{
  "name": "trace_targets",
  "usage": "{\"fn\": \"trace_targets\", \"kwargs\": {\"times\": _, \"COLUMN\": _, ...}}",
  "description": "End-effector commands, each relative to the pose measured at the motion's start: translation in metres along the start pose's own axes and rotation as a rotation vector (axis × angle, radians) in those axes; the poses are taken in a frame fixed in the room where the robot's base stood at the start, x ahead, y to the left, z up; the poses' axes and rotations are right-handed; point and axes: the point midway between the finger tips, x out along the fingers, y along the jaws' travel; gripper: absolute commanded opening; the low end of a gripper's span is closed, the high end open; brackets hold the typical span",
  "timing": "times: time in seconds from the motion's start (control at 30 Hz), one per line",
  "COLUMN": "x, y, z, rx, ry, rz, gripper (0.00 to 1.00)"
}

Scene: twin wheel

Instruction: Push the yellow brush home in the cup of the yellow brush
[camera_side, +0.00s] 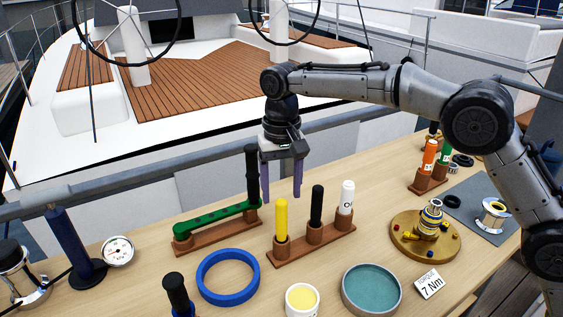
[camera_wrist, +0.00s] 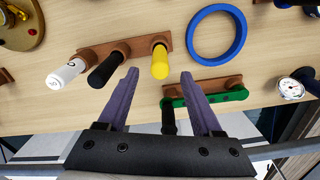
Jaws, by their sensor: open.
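The yellow brush (camera_side: 281,220) stands upright in the left cup (camera_side: 282,248) of a brown wooden rack (camera_side: 312,250). How deep it sits in the cup I cannot tell. It also shows in the wrist view (camera_wrist: 160,62). A black brush (camera_side: 316,206) stands in the middle cup and a white brush (camera_side: 347,197) in the right cup. My gripper (camera_side: 282,194) is open and empty, pointing down behind and above the rack. In the wrist view my gripper (camera_wrist: 157,75) has its purple fingers spread wide, with the yellow brush beyond the fingertips.
A green wrench-like tool (camera_side: 215,217) with a black upright handle lies on a holder to the left. A blue ring (camera_side: 228,277), a white tub (camera_side: 302,299) and a teal dish (camera_side: 371,289) lie in front. A brass fitting on a round board (camera_side: 425,235) stands right.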

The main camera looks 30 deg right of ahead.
Motion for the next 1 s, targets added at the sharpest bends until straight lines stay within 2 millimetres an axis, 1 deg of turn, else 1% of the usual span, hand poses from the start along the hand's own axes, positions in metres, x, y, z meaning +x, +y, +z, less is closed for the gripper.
{"fn": "trace_targets", "kwargs": {"times": 0.03, "x": -0.012, "y": -0.001, "z": -0.001, "rx": 0.000, "ry": 0.004, "rz": -0.003, "gripper": 0.67}}
{"fn": "trace_targets", "kwargs": {"times": 0.2, "x": -0.046, "y": -0.001, "z": -0.001, "rx": 0.000, "ry": 0.003, "rz": -0.002, "gripper": 0.67}}
{"fn": "trace_targets", "kwargs": {"times": 0.4, "x": -0.067, "y": -0.001, "z": 0.000, "rx": 0.000, "ry": 0.001, "rz": 0.000, "gripper": 0.67}}
{"fn": "trace_targets", "kwargs": {"times": 0.57, "x": -0.072, "y": 0.000, "z": 0.000, "rx": 0.000, "ry": -0.001, "rz": 0.001, "gripper": 0.67}}
{"fn": "trace_targets", "kwargs": {"times": 1.0, "x": -0.073, "y": 0.001, "z": -0.001, "rx": 0.002, "ry": -0.001, "rz": 0.001, "gripper": 0.67}}
